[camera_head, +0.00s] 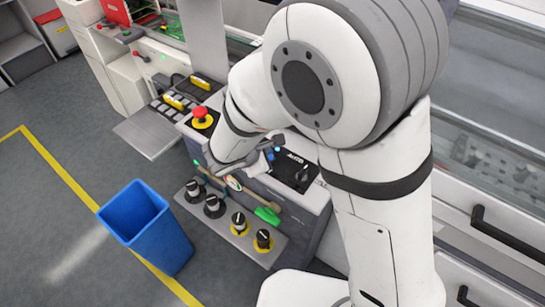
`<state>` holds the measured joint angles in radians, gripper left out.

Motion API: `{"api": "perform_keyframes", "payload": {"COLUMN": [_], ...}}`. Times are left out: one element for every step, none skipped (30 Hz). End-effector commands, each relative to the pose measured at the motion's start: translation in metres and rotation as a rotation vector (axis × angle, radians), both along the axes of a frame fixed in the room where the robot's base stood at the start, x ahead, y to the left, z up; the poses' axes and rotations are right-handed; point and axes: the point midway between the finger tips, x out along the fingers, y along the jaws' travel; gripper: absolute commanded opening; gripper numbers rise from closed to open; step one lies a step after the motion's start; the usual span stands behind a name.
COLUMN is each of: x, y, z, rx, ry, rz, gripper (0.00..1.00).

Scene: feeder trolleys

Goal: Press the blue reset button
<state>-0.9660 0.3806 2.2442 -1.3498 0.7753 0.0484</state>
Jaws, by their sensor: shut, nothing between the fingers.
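The blue reset button (271,156) shows as a small blue spot at the left end of a black control panel (291,180) marked AUTO. It is partly hidden by my gripper (268,147), which is shut and empty. The gripper is small and partly covered by my white wrist in this view. Its tips are right by the blue spot, but I cannot tell whether they touch it. A black selector switch sits on the panel's right part.
A red emergency button (201,116) on yellow stands left of my wrist. A blue bin (150,230) stands on the floor at left. Drawers with black handles (506,234) are at right.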

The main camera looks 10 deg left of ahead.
Motion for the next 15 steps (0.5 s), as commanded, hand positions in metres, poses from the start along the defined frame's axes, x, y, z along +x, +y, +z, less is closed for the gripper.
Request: {"api": "perform_keyframes", "payload": {"x": [0.0001, 0.0002, 0.0004, 0.0007, 0.0011, 0.0014, 0.0018, 0.0021, 0.0025, 0.0027, 0.0030, 0.0031, 0.0031, 0.0032, 0.0031], "y": [0.0000, 0.0001, 0.0001, 0.0001, 0.0000, 0.0002, 0.0001, 0.0003, 0.0003, 0.0002, 0.0003, 0.0003, 0.0002, 0.0002, 0.0003], "z": [-0.0008, -0.0014, -0.0025, -0.0034, -0.0044, -0.0058, -0.0069, -0.0078, -0.0088, -0.0092, -0.0094, -0.0092, -0.0089, -0.0086, -0.0082], "rx": [0.000, 0.000, 0.000, 0.001, 0.001, 0.001, 0.001, 0.001, 0.001, 0.001, 0.001, 0.001, 0.000, 0.000, 0.000], "ry": [0.000, 0.000, 0.000, 0.000, 0.000, 0.000, 0.000, 0.000, 0.000, 0.000, 0.000, 0.000, 0.000, 0.000, 0.000], "rz": [0.000, 0.000, 0.000, -0.001, -0.001, -0.001, -0.001, -0.001, -0.001, -0.001, -0.001, -0.001, 0.000, 0.000, 0.000], "gripper": [0.00, 0.00, 0.00, 0.00, 0.00, 0.00, 0.00, 0.00, 0.00, 0.00, 0.00, 0.00, 0.00, 0.00, 0.00]}}
